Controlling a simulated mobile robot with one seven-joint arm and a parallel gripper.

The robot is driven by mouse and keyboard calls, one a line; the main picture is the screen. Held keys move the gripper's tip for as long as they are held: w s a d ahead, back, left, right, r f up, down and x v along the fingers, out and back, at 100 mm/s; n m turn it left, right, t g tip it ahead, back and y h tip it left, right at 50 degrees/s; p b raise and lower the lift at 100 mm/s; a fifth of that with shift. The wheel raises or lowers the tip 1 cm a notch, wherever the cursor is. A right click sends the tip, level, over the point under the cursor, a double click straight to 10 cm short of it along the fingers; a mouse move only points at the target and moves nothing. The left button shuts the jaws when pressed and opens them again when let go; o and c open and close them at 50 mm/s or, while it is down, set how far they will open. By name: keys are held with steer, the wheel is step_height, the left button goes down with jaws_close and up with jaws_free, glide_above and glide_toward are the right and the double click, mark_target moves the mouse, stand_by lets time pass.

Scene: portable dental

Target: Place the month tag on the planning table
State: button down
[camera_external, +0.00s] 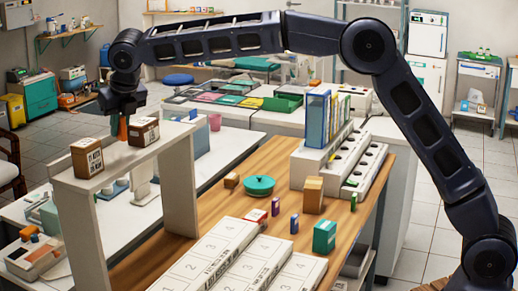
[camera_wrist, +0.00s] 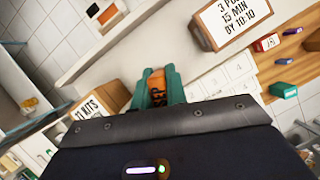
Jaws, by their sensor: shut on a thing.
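My gripper (camera_external: 123,117) is shut on an orange month tag (camera_external: 123,132), held above the raised white shelf between two labelled brown boxes. In the wrist view the tag (camera_wrist: 156,86) sits between the two teal fingers (camera_wrist: 155,88) and shows dark letters that look like "SEP". The fingers hide its sides. The wooden-topped table (camera_external: 226,206), probably the planning table, is to the right of the gripper. White numbered boards (camera_external: 228,250) lie at its front; they also show in the wrist view (camera_wrist: 232,76).
Brown boxes (camera_external: 87,158) (camera_external: 144,131) stand on the white shelf (camera_external: 120,160). Some bare wood shows left of the pot.

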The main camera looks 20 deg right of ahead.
mark_target(123, 159)
steer(key=shift+f, duration=2.4)
steer(key=shift+f, duration=0.15)
steer(key=c, duration=1.4)
jaws_free()
steer(key=v, duration=1.2)
steer(key=shift+d, duration=0.1)
